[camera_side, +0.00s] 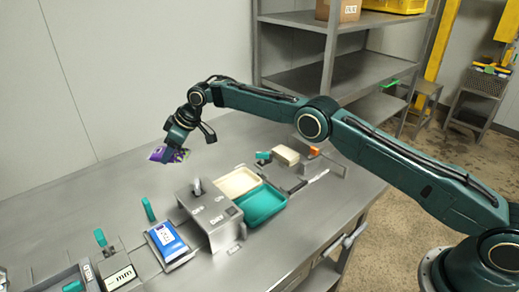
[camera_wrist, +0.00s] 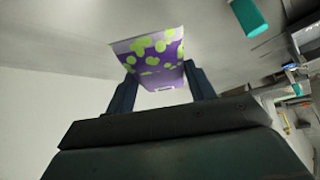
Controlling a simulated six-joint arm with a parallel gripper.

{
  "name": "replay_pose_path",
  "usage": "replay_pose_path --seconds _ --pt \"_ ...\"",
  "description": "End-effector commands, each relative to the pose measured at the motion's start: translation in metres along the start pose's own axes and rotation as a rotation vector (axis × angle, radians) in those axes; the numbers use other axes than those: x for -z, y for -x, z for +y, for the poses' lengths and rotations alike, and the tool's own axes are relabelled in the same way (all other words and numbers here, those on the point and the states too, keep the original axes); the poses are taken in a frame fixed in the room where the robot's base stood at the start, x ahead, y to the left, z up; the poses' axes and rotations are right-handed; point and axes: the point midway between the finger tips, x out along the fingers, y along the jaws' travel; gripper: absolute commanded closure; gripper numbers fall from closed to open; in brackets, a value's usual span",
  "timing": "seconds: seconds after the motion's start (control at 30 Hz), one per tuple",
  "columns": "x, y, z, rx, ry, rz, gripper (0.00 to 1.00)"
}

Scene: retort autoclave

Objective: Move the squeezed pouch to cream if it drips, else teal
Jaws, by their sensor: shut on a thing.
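A purple pouch with lime-green spots (camera_side: 158,154) is held in my gripper (camera_side: 178,150), raised above the far left part of the table. In the wrist view the pouch (camera_wrist: 150,55) stands out between the two dark fingers of my gripper (camera_wrist: 161,88), which are shut on it. No drip shows from the pouch in either view. The cream tray (camera_side: 237,182) and the teal tray (camera_side: 265,207) sit side by side at mid table, to the right of the pouch. Both look empty.
A grey box (camera_side: 208,213) with a knob stands left of the trays. A blue-and-white pouch (camera_side: 168,243) lies beside it. A teal upright piece (camera_side: 149,209) stands behind that. A cream block (camera_side: 285,155) lies beyond the trays. The far left tabletop is clear.

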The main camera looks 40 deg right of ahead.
Motion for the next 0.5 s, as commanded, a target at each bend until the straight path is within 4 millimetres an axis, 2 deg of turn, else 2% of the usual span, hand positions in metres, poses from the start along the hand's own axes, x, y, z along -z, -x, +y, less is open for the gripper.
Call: replay_pose_path --seconds 0.3,0.5 --pt "-0.016 -0.025 0.000 -0.001 0.000 0.002 0.74" --pt "-0.019 -0.030 0.000 -0.002 0.000 0.002 0.74"
